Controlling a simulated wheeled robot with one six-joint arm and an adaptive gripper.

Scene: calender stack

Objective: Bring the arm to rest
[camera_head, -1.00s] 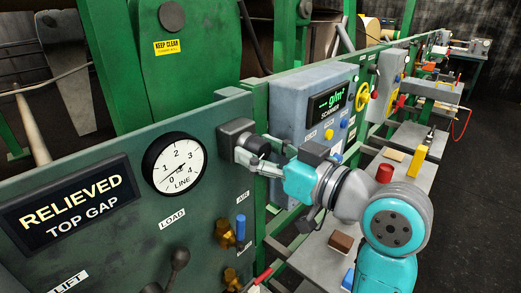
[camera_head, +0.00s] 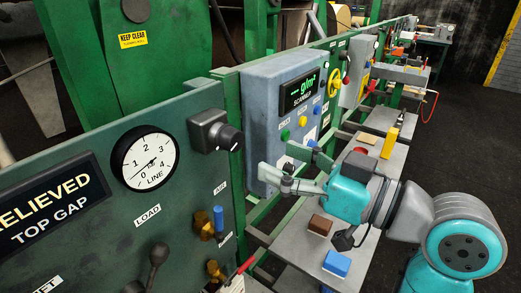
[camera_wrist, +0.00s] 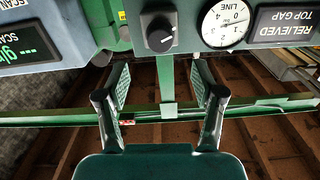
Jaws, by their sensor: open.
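My gripper (camera_head: 290,171) is open and empty.
The green panel carries a line gauge (camera_head: 145,158), a lit display reading RELIEVED TOP GAP (camera_head: 50,203), a load lever (camera_head: 155,258) and brass valves (camera_head: 207,226). A grey shelf below my arm holds a brown block (camera_head: 320,224) and a blue block (camera_head: 337,263). Open floor lies at the right.

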